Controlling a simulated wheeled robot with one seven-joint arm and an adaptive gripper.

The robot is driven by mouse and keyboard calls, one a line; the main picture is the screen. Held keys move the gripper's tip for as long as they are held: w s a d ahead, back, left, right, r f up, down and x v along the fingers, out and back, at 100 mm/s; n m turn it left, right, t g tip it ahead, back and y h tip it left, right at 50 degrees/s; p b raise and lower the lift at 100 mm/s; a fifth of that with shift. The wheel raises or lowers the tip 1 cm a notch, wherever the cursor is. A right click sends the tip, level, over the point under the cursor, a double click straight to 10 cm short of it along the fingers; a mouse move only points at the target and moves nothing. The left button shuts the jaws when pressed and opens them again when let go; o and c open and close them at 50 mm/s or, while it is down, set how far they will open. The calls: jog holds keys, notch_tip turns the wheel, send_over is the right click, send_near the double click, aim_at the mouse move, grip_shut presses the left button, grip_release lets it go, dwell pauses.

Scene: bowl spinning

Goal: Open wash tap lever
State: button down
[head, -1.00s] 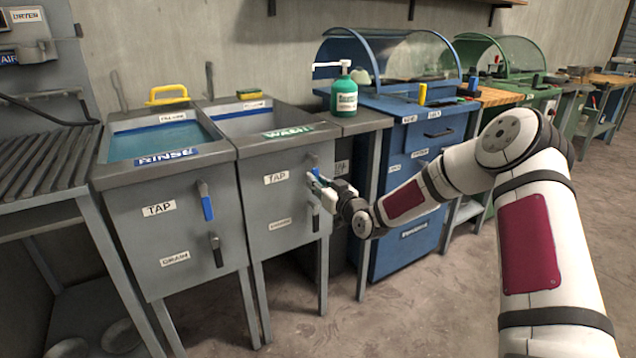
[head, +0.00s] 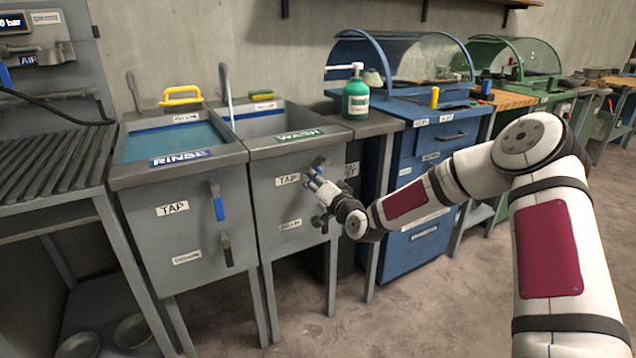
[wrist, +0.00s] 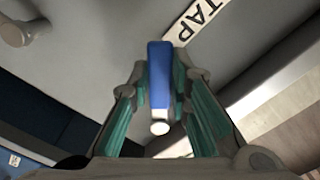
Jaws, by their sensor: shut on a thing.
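The wash tap lever (wrist: 159,75) has a blue handle and sits between the teal-padded fingers of my gripper (wrist: 158,95) in the wrist view. My gripper is shut on it. In the head view, my gripper (head: 314,185) is at the front of the wash sink (head: 275,205), just right of its TAP label (head: 288,180). The lever's grey pivot (head: 320,164) shows above it, and the handle seems to tilt down to the left; my fingers hide most of it. A thin pale-blue stream (head: 230,108) shows below the wash faucet (head: 223,78).
The wash drain lever (head: 320,222) is just below my gripper. The rinse sink (head: 170,145), holding water, stands left, with its own blue tap lever (head: 217,203) hanging down. A green soap bottle (head: 356,96) stands right of the wash sink. A blue cabinet (head: 425,175) is behind my arm.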

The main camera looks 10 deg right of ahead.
jog(key=r+m, duration=0.1)
jog(key=m, duration=0.1)
jog(key=a+r+m+p, duration=0.1)
jog(key=shift+s+m, duration=0.2)
jog(key=shift+m, duration=0.2)
jog(key=shift+a+r+m+p, duration=0.1)
jog(key=shift+r+m+p, duration=0.35)
jog(key=shift+m, duration=0.65)
jog(key=shift+a+r+m+p, duration=0.1)
jog(key=shift+r+m+p, duration=0.1)
jog(key=shift+r+m, duration=0.65)
jog(key=shift+f+m, duration=0.2)
jog(key=shift+m, duration=0.15)
jog(key=c, duration=1.5)
grip_release()
jog(key=shift+s, duration=0.15)
jog(key=v, duration=1.1)
jog(key=shift+s+d, duration=0.15)
jog(key=shift+s, duration=0.2)
